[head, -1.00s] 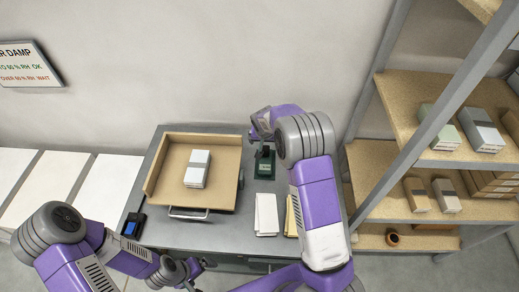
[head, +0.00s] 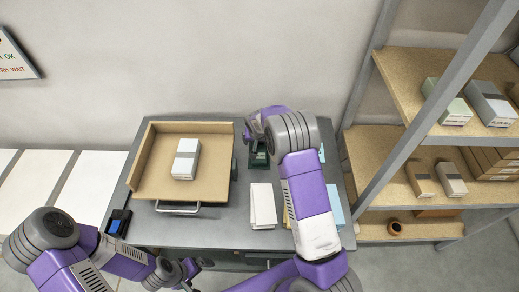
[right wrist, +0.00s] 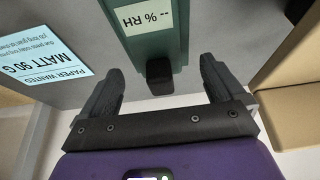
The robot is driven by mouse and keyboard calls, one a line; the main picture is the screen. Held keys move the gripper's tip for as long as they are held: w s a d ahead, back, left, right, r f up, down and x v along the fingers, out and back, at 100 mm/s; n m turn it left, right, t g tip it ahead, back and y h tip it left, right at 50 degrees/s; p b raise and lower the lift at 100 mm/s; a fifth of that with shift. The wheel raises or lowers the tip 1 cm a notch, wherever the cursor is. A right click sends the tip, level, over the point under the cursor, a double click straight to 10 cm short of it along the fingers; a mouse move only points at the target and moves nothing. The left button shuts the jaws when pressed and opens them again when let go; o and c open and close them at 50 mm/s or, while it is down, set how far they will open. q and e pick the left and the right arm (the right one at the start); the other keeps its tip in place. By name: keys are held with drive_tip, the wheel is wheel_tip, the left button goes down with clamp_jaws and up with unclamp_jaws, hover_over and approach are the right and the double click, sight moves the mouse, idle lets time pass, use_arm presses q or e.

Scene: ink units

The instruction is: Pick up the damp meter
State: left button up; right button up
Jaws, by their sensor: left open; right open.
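The damp meter (head: 259,159) is a dark green box standing at the back of the grey table, partly hidden by my right arm in the head view. In the right wrist view the damp meter (right wrist: 148,38) shows its pale "-- % RH" display and a black end piece. My right gripper (right wrist: 162,70) is open, with one finger on each side of the black end; I cannot tell whether they touch it. In the head view my right gripper (head: 256,128) is just behind the meter. My left gripper (head: 190,270) is low, near the table's front edge; its fingers are small there.
A tan tray (head: 150,180) holding a white pack (head: 186,158) is left of the meter. A black device with a blue screen (head: 118,222) lies at the front left. White paper (head: 262,205) lies in front of the meter. Shelving (head: 385,150) stands right. A blue card (right wrist: 50,68) lies nearby.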

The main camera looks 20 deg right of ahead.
sight(260, 145)
drive_tip(key=x, duration=0.3)
drive_tip(key=shift+d+f, duration=0.15)
drive_tip(key=shift+f, duration=0.05)
drive_tip(key=shift+c, duration=0.2)
drive_tip(key=shift+r, duration=0.1)
drive_tip(key=c, duration=1.3)
drive_tip(key=shift+o, duration=0.2)
